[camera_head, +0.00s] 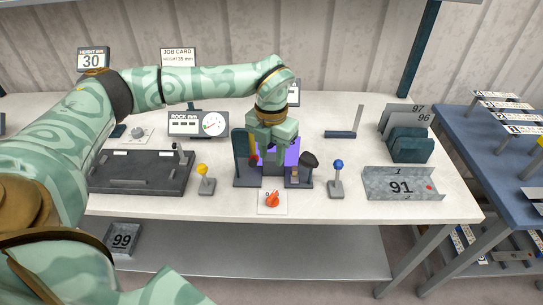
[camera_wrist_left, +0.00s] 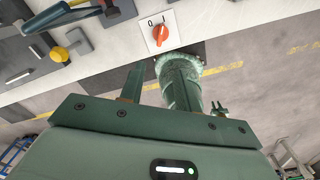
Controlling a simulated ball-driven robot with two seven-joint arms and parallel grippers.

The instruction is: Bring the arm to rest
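My left arm comes in from the left of the head view and bends down at the middle of the bench. Its gripper (camera_head: 270,150) hangs in front of the bending machine (camera_head: 243,165) and hides part of it and of a purple panel (camera_head: 292,152). In the wrist view the two fingers of my left gripper (camera_wrist_left: 158,82) stand apart with nothing between them. An orange knob (camera_wrist_left: 160,33) on a white plate marked 0 and 1 shows beyond them; the knob (camera_head: 271,198) is also in the head view.
A yellow-knobbed lever (camera_head: 204,182) and a blue-knobbed lever (camera_head: 337,180) flank the machine. A gauge box (camera_head: 198,124) stands behind. A blue table (camera_head: 480,150) is at far right.

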